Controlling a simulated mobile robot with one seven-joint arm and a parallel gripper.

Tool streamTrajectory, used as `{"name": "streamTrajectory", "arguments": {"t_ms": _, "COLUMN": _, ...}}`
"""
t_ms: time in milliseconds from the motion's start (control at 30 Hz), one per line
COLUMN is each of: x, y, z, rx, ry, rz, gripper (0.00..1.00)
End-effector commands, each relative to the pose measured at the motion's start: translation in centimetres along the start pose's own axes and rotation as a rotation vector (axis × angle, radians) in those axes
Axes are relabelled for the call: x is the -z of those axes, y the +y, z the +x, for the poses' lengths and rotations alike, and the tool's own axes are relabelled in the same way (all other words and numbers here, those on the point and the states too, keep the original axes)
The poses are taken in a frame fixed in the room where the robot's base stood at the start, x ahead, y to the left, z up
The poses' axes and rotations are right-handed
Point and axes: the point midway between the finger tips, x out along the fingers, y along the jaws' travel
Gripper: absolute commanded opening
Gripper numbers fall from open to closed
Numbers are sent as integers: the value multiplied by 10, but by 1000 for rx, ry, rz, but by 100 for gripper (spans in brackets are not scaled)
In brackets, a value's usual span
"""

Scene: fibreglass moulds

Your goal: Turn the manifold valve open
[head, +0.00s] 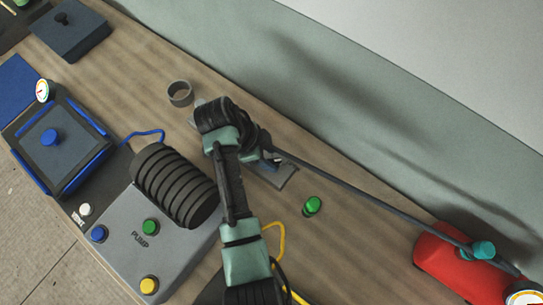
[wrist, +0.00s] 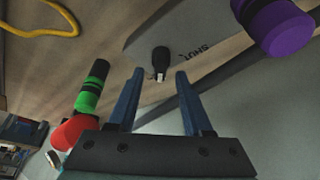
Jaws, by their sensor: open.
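In the wrist view, a short black handle (wrist: 161,60) stands on a grey plate (wrist: 215,25) lettered SHUT; it looks like the manifold valve. My gripper (wrist: 160,73) has two blue fingers, apart and empty. The handle shows between and just beyond the fingertips; I cannot tell whether they touch it. In the head view, the edge of the grey plate (head: 286,177) shows beside my arm, which hides the handle and most of the gripper.
A purple cylinder (wrist: 278,26) is close by on the right in the wrist view; a green-and-black one (wrist: 92,90) is at left. In the head view are a ribbed black cylinder (head: 174,186), grey pump box (head: 120,265), tape roll (head: 180,93) and red tank (head: 440,262).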

Motion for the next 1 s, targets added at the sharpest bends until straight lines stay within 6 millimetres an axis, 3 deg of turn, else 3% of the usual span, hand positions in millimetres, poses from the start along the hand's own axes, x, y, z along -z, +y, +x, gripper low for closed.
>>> {"name": "streamTrajectory", "arguments": {"t_ms": 400, "x": 1, "y": 1, "z": -98, "rx": -1, "ry": -2, "rz": -3, "gripper": 50}}
{"name": "streamTrajectory", "arguments": {"t_ms": 600, "x": 1, "y": 1, "z": -111, "rx": -2, "ry": -1, "rz": -1, "gripper": 50}}
{"name": "streamTrajectory", "arguments": {"t_ms": 1000, "x": 0, "y": 1, "z": -112, "rx": -2, "ry": -1, "rz": 0, "gripper": 50}}
